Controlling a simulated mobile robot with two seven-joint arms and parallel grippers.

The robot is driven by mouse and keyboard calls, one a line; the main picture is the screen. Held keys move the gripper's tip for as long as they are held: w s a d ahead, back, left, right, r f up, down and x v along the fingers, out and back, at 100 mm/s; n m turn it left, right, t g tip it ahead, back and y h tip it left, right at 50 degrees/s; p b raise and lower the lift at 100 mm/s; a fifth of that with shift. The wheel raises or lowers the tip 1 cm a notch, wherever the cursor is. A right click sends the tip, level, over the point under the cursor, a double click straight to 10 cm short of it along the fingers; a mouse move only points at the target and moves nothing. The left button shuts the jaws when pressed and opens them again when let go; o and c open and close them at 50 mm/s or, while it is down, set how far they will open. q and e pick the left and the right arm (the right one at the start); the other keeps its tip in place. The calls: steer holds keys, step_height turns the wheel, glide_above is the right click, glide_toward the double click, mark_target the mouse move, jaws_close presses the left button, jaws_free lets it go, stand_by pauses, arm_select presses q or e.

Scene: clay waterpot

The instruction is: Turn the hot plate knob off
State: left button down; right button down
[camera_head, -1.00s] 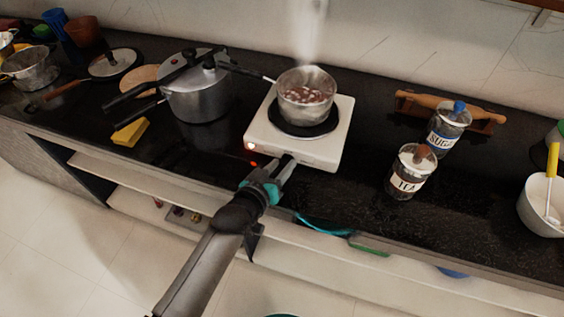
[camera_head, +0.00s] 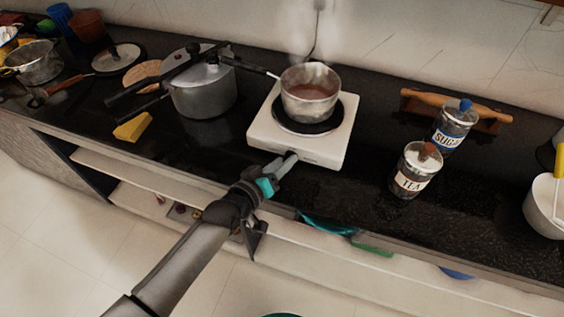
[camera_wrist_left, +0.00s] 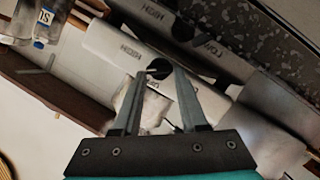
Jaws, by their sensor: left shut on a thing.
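The white hot plate (camera_head: 328,150) stands near the front edge of the black counter. Its small black knob (camera_head: 293,156) is on the front face, and no red light shows there. A metal saucepan (camera_head: 310,104) with brown liquid sits on the burner, with steam above it. My left gripper (camera_head: 285,163) is at the front face, shut on the knob. In the left wrist view the dark round knob (camera_wrist_left: 158,67) is between the fingertips, beside printed "HIGH" and "LOW" labels. The fingers partly hide the knob. My right gripper is not in view.
A pressure cooker (camera_head: 203,92) stands left of the hot plate, with a yellow sponge (camera_head: 133,130) in front. Tea (camera_head: 410,178) and sugar (camera_head: 452,130) jars stand to the right. A shelf (camera_head: 150,187) runs below the counter.

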arm_select(q)
steer(key=shift+c, duration=2.2)
jaws_free()
steer(key=p+v, duration=0.3)
steer(key=v, duration=1.2)
steer(key=shift+s, duration=0.15)
